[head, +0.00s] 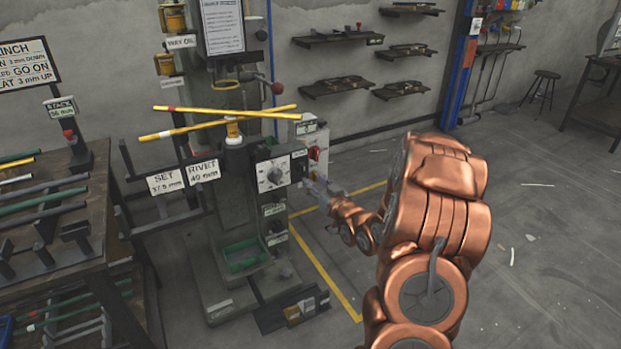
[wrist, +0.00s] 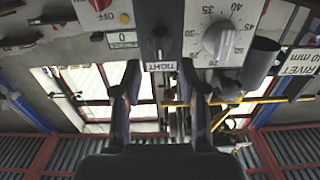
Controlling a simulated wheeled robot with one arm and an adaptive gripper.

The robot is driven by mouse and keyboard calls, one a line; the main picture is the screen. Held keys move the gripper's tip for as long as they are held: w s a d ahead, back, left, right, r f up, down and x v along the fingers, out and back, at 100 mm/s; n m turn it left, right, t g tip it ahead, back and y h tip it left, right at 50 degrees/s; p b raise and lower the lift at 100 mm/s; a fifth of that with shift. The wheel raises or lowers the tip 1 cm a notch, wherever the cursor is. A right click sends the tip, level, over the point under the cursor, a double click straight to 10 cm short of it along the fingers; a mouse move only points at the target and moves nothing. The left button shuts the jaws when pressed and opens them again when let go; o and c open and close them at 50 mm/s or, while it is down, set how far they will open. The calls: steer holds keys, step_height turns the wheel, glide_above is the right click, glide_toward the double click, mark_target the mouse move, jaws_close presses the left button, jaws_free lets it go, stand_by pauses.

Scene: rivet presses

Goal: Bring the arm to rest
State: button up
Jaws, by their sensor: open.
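My copper-coloured arm (head: 435,215) reaches in from the lower right in the head view. My gripper (head: 322,190) is at its far end, just right of the rivet press (head: 235,170) and close to its dial box (head: 275,174). In the wrist view my gripper (wrist: 160,100) has its two fingers spread apart. Nothing shows held between them. I cannot tell whether a finger touches the press.
Yellow rods (head: 215,122) lie crossed on the press. A rack table (head: 50,210) with rods stands at the left. Wall shelves (head: 335,37) hang at the back. The floor (head: 530,220) at right is mostly clear.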

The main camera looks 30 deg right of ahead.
steer(key=shift+s, duration=0.55)
steer(key=shift+a, duration=0.1)
